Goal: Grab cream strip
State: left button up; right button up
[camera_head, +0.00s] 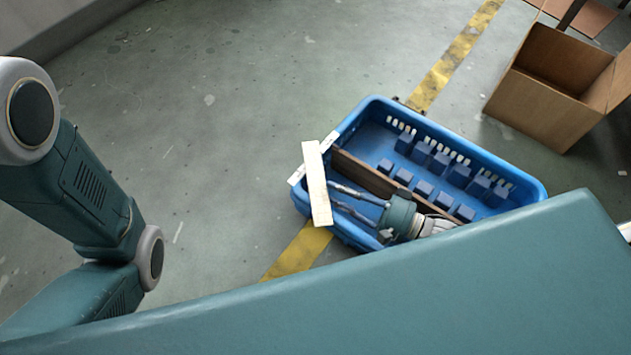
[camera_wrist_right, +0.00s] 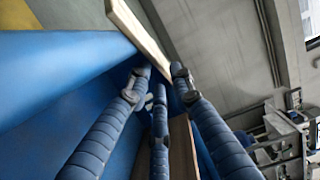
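The cream strip (camera_head: 317,184) is a long, thin bar slanting across the left end of the blue crate, overlapping its rim. In the right wrist view the strip (camera_wrist_right: 139,30) runs from the top edge down to my fingertips. My right gripper (camera_head: 345,196) reaches left inside the crate with its fingers at the strip's right side. In the right wrist view the gripper (camera_wrist_right: 160,78) has its fingertips close around the strip's near end. I cannot tell whether they clamp it. My left gripper is out of view; only my left arm shows.
The blue crate (camera_head: 535,186) stands on the floor, with rows of blue blocks and a brown divider (camera_head: 366,172) inside. An open cardboard box (camera_head: 535,105) stands at upper right. A yellow line (camera_head: 455,60) crosses the green floor. Floor left of the crate is clear.

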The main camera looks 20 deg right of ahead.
aim_at(318, 180)
jog(key=b+x, duration=0.3)
jog(key=x, duration=0.1)
jog(key=shift+w+a+f, duration=0.1)
jog(key=shift+w+f, duration=0.05)
jog(key=shift+w, duration=0.3)
jog(key=shift+w+a, duration=0.3)
jog(key=shift+r, duration=0.2)
grip_shut()
